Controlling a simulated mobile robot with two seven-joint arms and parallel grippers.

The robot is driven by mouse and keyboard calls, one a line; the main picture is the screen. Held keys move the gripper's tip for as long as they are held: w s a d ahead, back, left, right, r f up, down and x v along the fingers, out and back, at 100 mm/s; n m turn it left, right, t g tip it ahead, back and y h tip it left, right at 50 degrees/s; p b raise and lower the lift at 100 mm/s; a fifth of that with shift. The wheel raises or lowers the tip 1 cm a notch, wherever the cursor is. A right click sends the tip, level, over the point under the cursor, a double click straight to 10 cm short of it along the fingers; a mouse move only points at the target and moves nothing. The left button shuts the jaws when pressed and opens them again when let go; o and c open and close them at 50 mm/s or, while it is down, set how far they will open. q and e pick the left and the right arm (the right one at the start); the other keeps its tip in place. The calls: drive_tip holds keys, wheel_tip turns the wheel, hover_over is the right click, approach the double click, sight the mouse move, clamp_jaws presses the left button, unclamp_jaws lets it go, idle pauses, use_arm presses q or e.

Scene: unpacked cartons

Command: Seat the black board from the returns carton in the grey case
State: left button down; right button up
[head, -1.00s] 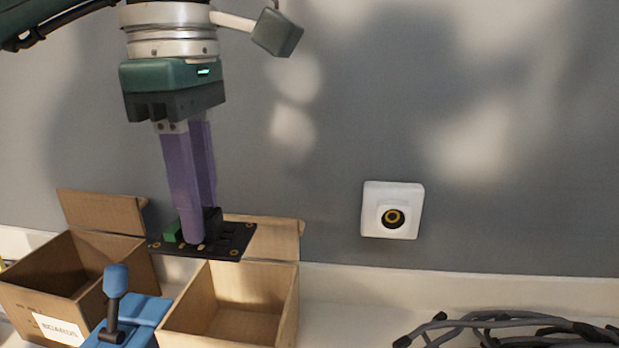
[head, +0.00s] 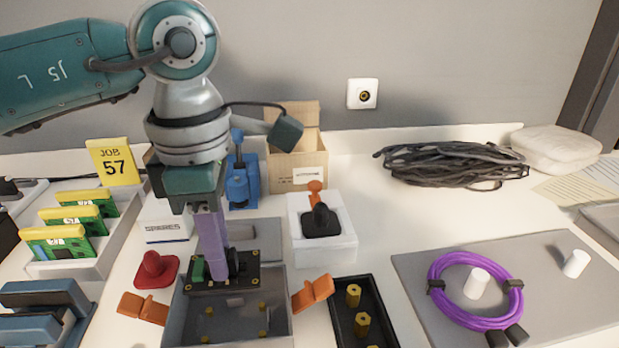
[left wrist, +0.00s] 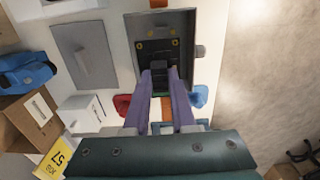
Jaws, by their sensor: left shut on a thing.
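The black board (head: 248,279), with a green connector and a black round part on top, is gripped in my left gripper (head: 217,270). It is roughly level over the back part of the open grey case (head: 283,325). Small brass posts show on the case floor in front of the board. In the left wrist view the board (left wrist: 158,50) lies within the outline of the case (left wrist: 188,22), with both fingers (left wrist: 160,76) closed at its near part. A small gap to the case seems to remain, but its height is hard to tell. My right gripper is out of view.
Orange clips (head: 145,307) (head: 312,291) flank the case. A red object (head: 157,269) stands at its left, a black tray (head: 339,318) of brass posts at its right. A flat grey plate (head: 263,236) lies behind. Farther right are a purple cable coil (head: 440,315) and black cables (head: 450,163).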

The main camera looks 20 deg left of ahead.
use_arm(q)
drive_tip(key=shift+s+d+f, duration=0.1)
drive_tip(key=shift+s+f, duration=0.05)
drive_tip(key=shift+s, duration=0.35)
drive_tip(key=shift+w+f+b, duration=0.25)
drive_tip(key=shift+f+b, duration=0.7)
drive_tip(key=shift+f, duration=0.15)
drive_tip(key=shift+r, duration=0.15)
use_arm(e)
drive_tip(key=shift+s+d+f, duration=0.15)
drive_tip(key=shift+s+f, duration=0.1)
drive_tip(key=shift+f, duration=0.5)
use_arm(q)
drive_tip(key=shift+s, duration=0.1)
drive_tip(key=shift+f, duration=0.2)
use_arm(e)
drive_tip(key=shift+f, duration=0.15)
use_arm(q)
drive_tip(key=shift+f+b, duration=3)
drive_tip(key=shift+f, duration=0.25)
drive_tip(key=c, duration=0.7)
unclamp_jaws()
drive_tip(key=shift+r, duration=0.1)
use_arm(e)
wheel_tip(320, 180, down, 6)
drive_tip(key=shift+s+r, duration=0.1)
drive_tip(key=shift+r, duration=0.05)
use_arm(q)
drive_tip(key=shift+o, duration=0.2)
